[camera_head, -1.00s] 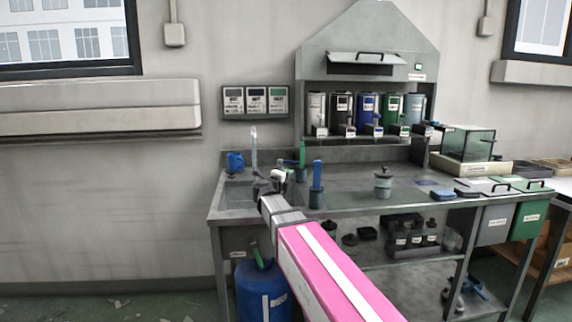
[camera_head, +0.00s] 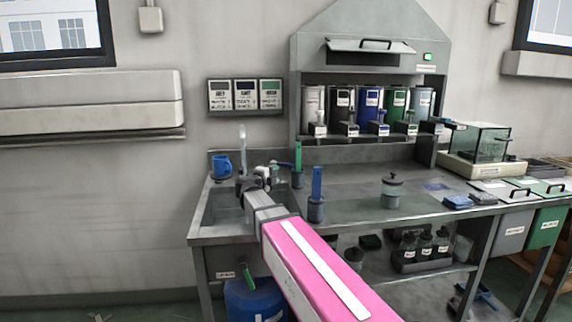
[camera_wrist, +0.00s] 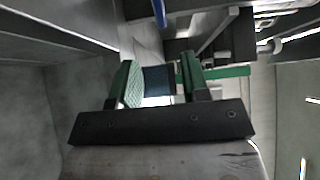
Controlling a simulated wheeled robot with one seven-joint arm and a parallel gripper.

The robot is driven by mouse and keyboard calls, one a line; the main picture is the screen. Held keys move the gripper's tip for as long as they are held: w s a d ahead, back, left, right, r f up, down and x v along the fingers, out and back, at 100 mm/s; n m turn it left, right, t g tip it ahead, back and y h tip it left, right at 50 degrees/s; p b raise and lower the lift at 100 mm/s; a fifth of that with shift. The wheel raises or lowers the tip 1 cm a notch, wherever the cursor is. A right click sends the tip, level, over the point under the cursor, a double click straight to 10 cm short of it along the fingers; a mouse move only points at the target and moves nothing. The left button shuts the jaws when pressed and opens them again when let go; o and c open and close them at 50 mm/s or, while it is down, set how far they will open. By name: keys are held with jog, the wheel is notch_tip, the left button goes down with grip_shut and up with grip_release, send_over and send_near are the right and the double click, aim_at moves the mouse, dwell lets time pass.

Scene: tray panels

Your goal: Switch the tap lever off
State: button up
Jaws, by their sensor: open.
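The tap's pale curved spout (camera_head: 242,148) stands at the back of the grey sink (camera_head: 222,212), left of the bench top. I cannot make out its lever; my arm's end may cover it. My gripper (camera_head: 262,174) is over the sink's right side, close to the tap base in the picture. Whether it touches the tap cannot be told. In the wrist view my gripper (camera_wrist: 158,72) has its two fingers apart. A dark blue textured thing (camera_wrist: 158,80) shows between them, and a green bar (camera_wrist: 228,72) shows to the right; the tap is not clear there.
A blue mug (camera_head: 221,165) stands left of the tap. A green-handled tool (camera_head: 298,158) and a blue-handled tool (camera_head: 317,183) stand in holders right of my gripper. A lidded jar (camera_head: 391,190) is further right. A blue drum (camera_head: 254,302) is under the sink.

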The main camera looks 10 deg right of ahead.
aim_at(289, 165)
jog(key=x, duration=1.1)
jog(key=shift+w, duration=0.25)
grip_shut()
